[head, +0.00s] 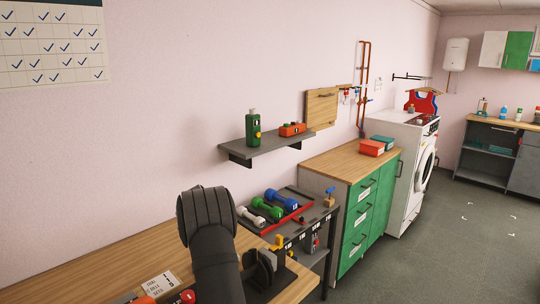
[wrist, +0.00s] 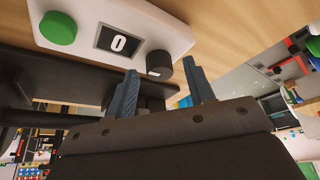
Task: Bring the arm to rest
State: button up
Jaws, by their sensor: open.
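My gripper (wrist: 161,88) shows in the wrist view with its two blue-grey fingers apart and nothing between them. Beyond the fingers is a white panel (wrist: 82,28) with a green button, a display reading 0 and a dark knob. I cannot tell how far the fingertips are from it. In the head view my dark arm rises at the bottom centre over the wooden worktop (head: 95,262); I cannot make out the fingers there.
A grey wall shelf (head: 268,143) holds a green bottle (head: 253,127) and an orange item. A green-drawer cabinet (head: 362,222) and a white washer (head: 412,170) stand further back. Floor (head: 450,250) at right is clear.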

jog(key=shift+d+f, duration=0.1)
jog(key=shift+f, duration=0.1)
jog(key=v, duration=1.7)
jog(key=x, duration=1.7)
jog(key=shift+d+f, duration=0.1)
jog(key=shift+f, duration=0.1)
jog(key=shift+r+n, duration=0.25)
jog(key=shift+n, duration=0.35)
jog(key=shift+s+n+t, duration=0.15)
jog(key=shift+n+t, duration=0.25)
jog(key=shift+n, duration=0.1)
jog(key=n+t, duration=0.1)
jog(key=n, duration=0.1)
jog(key=n+t, duration=0.1)
jog(key=n, duration=0.2)
jog(key=shift+s+n+y, duration=0.1)
jog(key=shift+n+y, duration=0.2)
jog(key=shift+y, duration=0.1)
jog(key=n+t+y, duration=0.1)
jog(key=n, duration=0.2)
jog(key=shift+n, duration=0.4)
jog(key=shift+d+n+y, duration=0.15)
jog(key=shift+n+y, duration=0.85)
jog(key=shift+n, duration=1.1)
